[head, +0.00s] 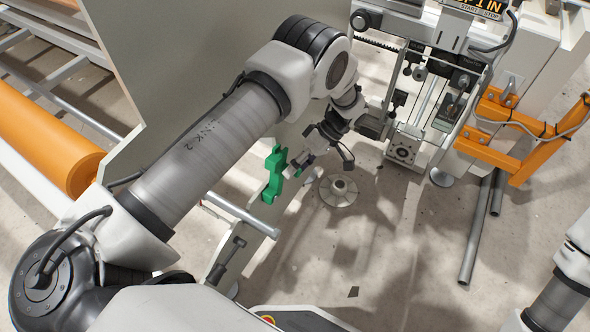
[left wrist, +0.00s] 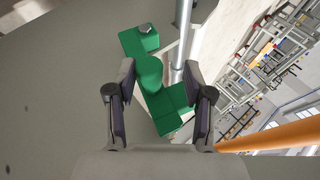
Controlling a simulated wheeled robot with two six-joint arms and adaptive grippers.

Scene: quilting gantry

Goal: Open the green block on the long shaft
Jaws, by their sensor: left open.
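The green block (head: 273,175) is fixed at the edge of a grey panel, left of centre in the head view. In the left wrist view the green block (left wrist: 150,75) shows a rounded middle and an angular upper part with a small metal piece on it. A pale metal shaft (left wrist: 182,40) runs up beside it. My left gripper (head: 297,168) is open, close to the block's right side. In the left wrist view the fingers of the left gripper (left wrist: 160,85) stand either side of the block's rounded part; contact cannot be told. My right gripper is out of view.
A grey panel (head: 200,80) stands behind my left arm. An orange roll (head: 45,140) lies at the left. A grey bar end (head: 245,215) sticks out below the block. A machine carriage (head: 420,110) and orange frame (head: 515,130) stand right. The floor between is mostly clear.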

